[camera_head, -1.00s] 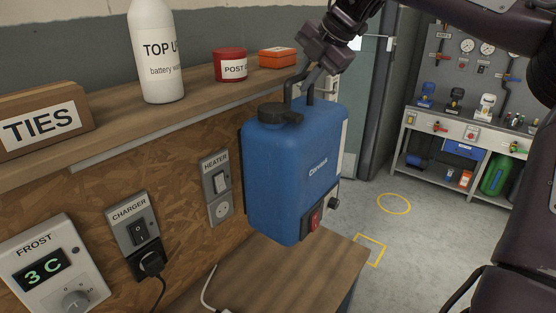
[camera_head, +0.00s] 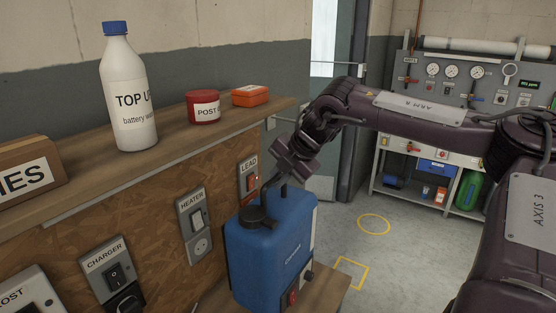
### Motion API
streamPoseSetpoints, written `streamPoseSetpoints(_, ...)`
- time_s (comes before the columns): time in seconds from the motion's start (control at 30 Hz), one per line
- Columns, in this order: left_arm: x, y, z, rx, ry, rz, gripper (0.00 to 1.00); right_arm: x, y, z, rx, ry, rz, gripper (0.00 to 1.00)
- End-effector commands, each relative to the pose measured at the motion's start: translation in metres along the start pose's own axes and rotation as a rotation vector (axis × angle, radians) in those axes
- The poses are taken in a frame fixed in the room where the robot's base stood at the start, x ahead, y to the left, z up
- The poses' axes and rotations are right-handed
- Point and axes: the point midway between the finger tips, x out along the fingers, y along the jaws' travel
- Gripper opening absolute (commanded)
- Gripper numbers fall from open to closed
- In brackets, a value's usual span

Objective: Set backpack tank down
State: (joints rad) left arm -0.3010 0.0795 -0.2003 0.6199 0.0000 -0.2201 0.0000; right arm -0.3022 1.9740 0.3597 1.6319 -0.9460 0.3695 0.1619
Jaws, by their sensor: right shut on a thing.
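The blue backpack tank (camera_head: 270,252) is upright at the right end of the low wooden bench (camera_head: 332,284), against the chipboard panel. It has a dark cap, a dark top handle and a red switch low on its front. My right gripper (camera_head: 275,182) is shut on the tank's handle from above. The bottom of the tank is near the bench top, but I cannot tell whether it touches. The fingertips are partly hidden by the gripper body. My left gripper is out of view.
A shelf (camera_head: 170,150) above holds a white bottle (camera_head: 127,95), a red tin (camera_head: 203,107) and an orange box (camera_head: 250,96). Heater (camera_head: 195,225), charger (camera_head: 115,272) and lead (camera_head: 250,182) switches are on the panel. Open floor with yellow markings (camera_head: 374,224) lies right, before a rear workbench (camera_head: 430,165).

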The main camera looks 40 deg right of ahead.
Motion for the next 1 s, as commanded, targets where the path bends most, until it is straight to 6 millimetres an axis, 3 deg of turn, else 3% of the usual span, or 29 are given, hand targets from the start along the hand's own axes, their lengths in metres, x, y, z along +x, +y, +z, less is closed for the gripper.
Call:
streamPoseSetpoints(0.17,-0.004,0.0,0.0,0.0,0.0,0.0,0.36,0.003,0.0,0.0,-0.002,0.001,0.011,0.0)
streamPoseSetpoints(0.5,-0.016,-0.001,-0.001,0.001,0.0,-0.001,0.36,0.034,-0.02,0.0,-0.002,0.0,0.012,0.0)
streamPoseSetpoints(0.87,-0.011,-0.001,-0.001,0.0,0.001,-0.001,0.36,0.037,-0.022,0.0,-0.003,-0.001,0.012,0.0)
streamPoseSetpoints(0.9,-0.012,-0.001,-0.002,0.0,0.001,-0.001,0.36,0.039,-0.026,0.0,0.0,0.001,0.001,0.19)
streamPoseSetpoints(1.0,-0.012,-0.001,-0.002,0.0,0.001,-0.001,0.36,0.039,-0.026,0.0,0.0,0.001,0.001,0.32)
